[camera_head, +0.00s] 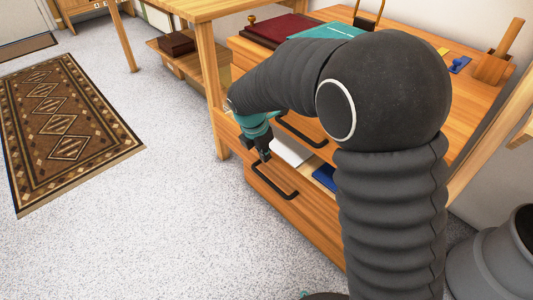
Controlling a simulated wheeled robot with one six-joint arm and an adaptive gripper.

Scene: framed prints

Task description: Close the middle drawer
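A wooden drawer unit stands on the right, partly hidden behind my arm. Its upper drawer has a black handle (301,131). Below it, the drawer I take for the middle drawer (315,213) is pulled out. White paper (290,149) and a blue item (325,176) show inside it. Its front has a black bar handle (270,182). My gripper (262,156) points down by the far left end of this drawer, above the handle. Contact with the drawer cannot be told. The fingers are small and dark, so their opening is unclear. The drawer's right part is hidden by my arm.
A dark red book (279,29), a teal book (327,31) and a wooden holder (492,68) are on the unit's top. A wooden table leg (211,80) stands close left of the unit. A patterned rug (66,130) lies left; the speckled floor in front is clear.

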